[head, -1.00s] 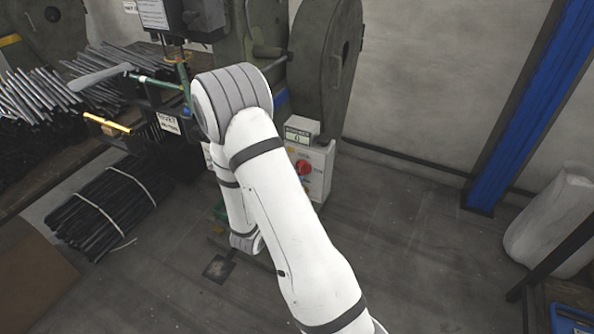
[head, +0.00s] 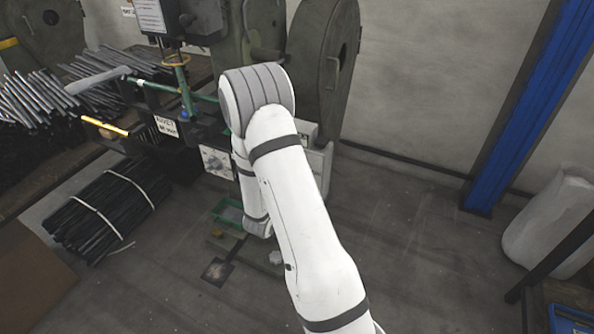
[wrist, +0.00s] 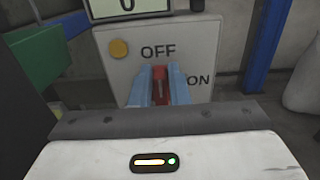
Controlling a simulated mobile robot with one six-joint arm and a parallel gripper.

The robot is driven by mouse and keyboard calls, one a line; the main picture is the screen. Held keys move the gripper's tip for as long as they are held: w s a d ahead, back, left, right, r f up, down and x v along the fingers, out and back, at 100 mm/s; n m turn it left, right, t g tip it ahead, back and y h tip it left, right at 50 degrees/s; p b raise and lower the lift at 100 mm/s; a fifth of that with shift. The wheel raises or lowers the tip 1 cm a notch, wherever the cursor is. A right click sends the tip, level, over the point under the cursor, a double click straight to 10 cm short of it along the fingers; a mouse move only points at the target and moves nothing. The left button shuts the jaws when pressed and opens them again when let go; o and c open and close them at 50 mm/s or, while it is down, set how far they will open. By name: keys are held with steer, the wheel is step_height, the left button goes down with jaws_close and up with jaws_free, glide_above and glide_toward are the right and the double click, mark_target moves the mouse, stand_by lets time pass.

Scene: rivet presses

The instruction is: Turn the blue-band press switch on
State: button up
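The red switch (wrist: 161,85) is on a pale control box (wrist: 116,66) in the wrist view. OFF is printed above it and ON to its lower right. Its handle looks upright, towards OFF. My gripper (wrist: 159,72) has its blue fingers close on both sides of the red handle, with red filling the narrow gap. The fingers hide the rest of the knob. In the head view my arm hides the switch, my fingertips and most of the box; the press wheel (head: 327,60) stands behind.
A counter display (wrist: 127,6) reading 0 sits on top of the box, and an orange button (wrist: 119,48) is at its upper left. Another pale panel (head: 216,160) stands left of my arm. A blue post (head: 515,120) stands right, with clear floor between.

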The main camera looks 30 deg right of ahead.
jaws_close()
steer(key=shift+f+b, duration=0.15)
steer(key=shift+b, duration=0.25)
steer(key=m+b, duration=0.6)
steer(key=b, duration=0.3)
steer(key=s+d+f+m+b, duration=0.1)
steer(key=m+b, duration=0.5)
steer(key=b, duration=0.3)
steer(key=s+f+m+b, duration=0.1)
steer(key=m+b, duration=0.4)
steer(key=b, duration=0.4)
steer(key=shift+d+f+m, duration=0.25)
steer(key=shift+m, duration=0.15)
steer(key=o, duration=0.5)
jaws_free()
steer(key=shift+r, duration=0.1)
